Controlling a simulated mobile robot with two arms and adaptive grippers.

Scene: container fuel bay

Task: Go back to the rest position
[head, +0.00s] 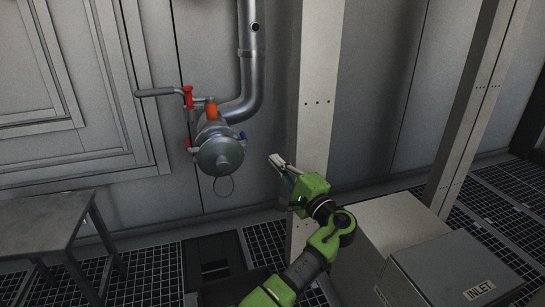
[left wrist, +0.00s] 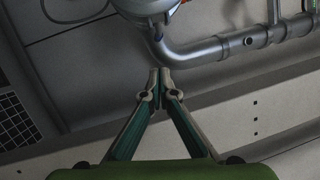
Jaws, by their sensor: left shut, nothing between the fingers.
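My left gripper (head: 277,162) is shut and empty. In the head view it stands in front of the pale upright post (head: 313,110), to the right of the capped pipe fitting (head: 219,150) and apart from it. In the left wrist view the two fingertips of the gripper (left wrist: 160,70) meet just below the bent metal pipe (left wrist: 205,52). My green left arm comes up from the bottom of the head view. My right gripper is in neither view.
A grey table (head: 45,222) stands at the left. A box marked INLET (head: 455,272) stands at the lower right. Dark floor grating (head: 150,270) lies below.

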